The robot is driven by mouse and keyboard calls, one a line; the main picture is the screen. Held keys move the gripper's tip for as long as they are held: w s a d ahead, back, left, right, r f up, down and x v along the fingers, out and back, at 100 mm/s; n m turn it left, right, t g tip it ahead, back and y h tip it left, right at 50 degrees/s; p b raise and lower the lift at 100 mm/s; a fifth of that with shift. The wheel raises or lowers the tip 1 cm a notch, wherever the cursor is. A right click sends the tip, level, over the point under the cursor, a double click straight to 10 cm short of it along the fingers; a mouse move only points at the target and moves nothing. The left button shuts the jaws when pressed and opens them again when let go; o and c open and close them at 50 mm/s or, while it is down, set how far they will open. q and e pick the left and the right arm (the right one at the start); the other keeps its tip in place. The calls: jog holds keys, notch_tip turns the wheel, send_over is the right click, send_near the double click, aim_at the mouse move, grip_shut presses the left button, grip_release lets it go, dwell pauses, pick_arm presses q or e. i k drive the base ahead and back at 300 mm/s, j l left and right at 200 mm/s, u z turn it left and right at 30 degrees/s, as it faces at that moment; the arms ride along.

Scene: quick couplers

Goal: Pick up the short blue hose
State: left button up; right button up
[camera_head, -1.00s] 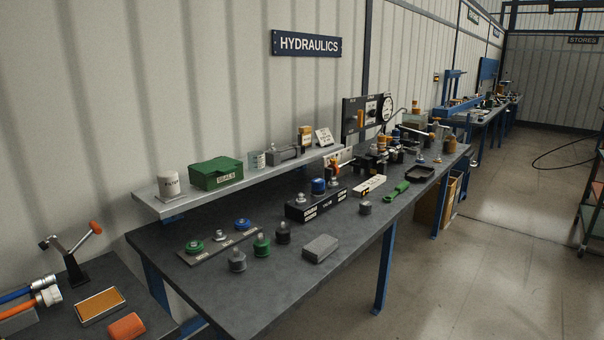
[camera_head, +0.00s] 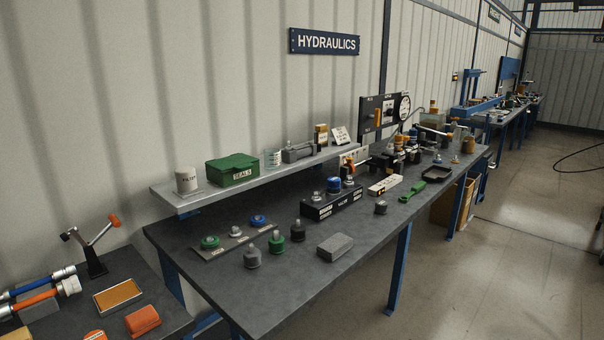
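A blue hose (camera_head: 32,285) with silver end fittings lies on the small dark table at the lower left. Its left part runs out of the picture, so I cannot tell its length. An orange hose (camera_head: 28,303) with a whitish fitting (camera_head: 68,287) lies just in front of it, close to a grey block. Neither of my grippers shows in this view.
A stand with an orange-tipped lever (camera_head: 94,258) rises behind the hoses. A tray with an orange-brown top (camera_head: 120,296) and an orange block (camera_head: 142,320) lie to their right. The long workbench (camera_head: 290,285) holds several couplers and a grey block (camera_head: 335,246).

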aim_at(70, 269)
jog(key=u, duration=1.6)
jog(key=i+j+u, duration=0.1)
jog(key=u, duration=0.2)
jog(key=j, duration=0.1)
